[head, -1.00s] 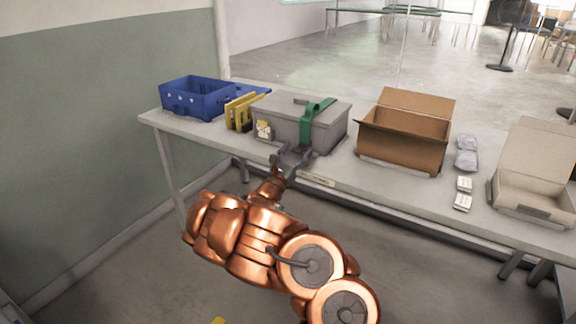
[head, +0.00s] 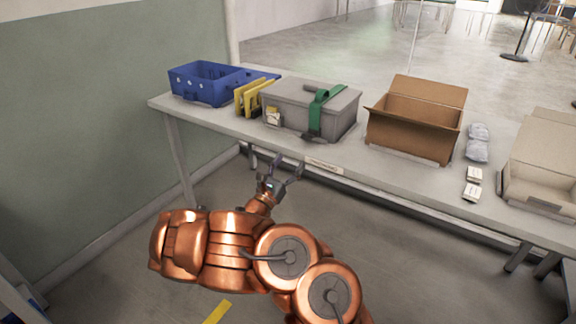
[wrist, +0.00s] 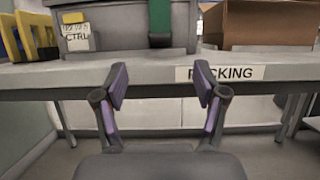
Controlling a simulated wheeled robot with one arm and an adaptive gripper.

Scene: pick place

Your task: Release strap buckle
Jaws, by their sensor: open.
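A grey lidded case (head: 290,112) stands on the table, with a green strap (head: 316,118) running over its lid and down its front. A dark piece that may be the buckle (head: 314,138) lies at the strap's lower end, by the table's front edge. In the wrist view the strap (wrist: 160,18) and the case's lower front (wrist: 118,35) show at the top. My gripper (head: 277,161) is open and empty, in front of the table and below the strap. In the wrist view its two purple-padded fingers (wrist: 161,88) stand apart, with nothing between them.
A blue crate (head: 190,88) and yellow frames (head: 247,97) stand left of the case. An open brown cardboard box (head: 408,132) stands to its right, then grey packets (head: 477,150), small white boxes (head: 472,190) and an open pale box (head: 535,190). A "PACKING" label (wrist: 227,73) marks the table's front edge.

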